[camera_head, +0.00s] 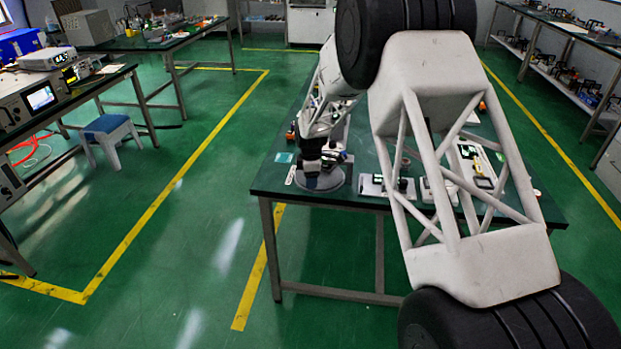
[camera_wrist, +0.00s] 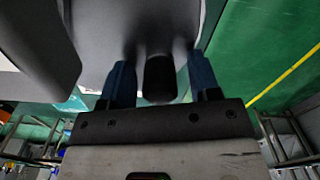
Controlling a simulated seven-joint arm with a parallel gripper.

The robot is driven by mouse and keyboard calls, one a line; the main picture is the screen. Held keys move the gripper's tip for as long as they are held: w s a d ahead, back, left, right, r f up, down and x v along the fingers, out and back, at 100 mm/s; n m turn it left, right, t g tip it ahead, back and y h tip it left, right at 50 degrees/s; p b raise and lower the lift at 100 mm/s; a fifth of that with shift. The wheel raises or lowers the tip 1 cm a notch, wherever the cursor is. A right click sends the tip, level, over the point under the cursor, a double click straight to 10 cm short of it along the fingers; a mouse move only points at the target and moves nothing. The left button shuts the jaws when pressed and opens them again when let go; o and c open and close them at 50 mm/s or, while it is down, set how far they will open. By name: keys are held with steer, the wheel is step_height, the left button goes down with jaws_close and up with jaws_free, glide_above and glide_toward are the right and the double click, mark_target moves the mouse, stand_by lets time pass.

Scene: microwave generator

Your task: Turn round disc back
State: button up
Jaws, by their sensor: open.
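The round disc (camera_head: 325,184) is a flat grey plate lying at the near left part of the green table. In the wrist view its grey surface (camera_wrist: 125,22) fills the upper part. A short dark post (camera_wrist: 160,82) stands between the two blue fingers of my gripper (camera_wrist: 159,66). My gripper is open, with a finger on each side of the post and visible gaps between. In the head view my gripper (camera_head: 309,166) is low over the disc, and its fingers are hard to make out. Whether the fingertips touch the disc cannot be told.
The green table (camera_head: 350,200) carries small devices right of the disc, including a white-grey unit (camera_head: 385,187) close by. My own arm hides much of the table. A blue-topped stool (camera_head: 108,128) and other benches stand apart. The floor left of the table is clear.

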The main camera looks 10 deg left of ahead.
jaws_close()
stand_by(0.3)
steer(key=shift+s+d+n, duration=0.1)
steer(key=shift+d+n, duration=0.3)
steer(key=shift+n, duration=0.3)
jaws_free()
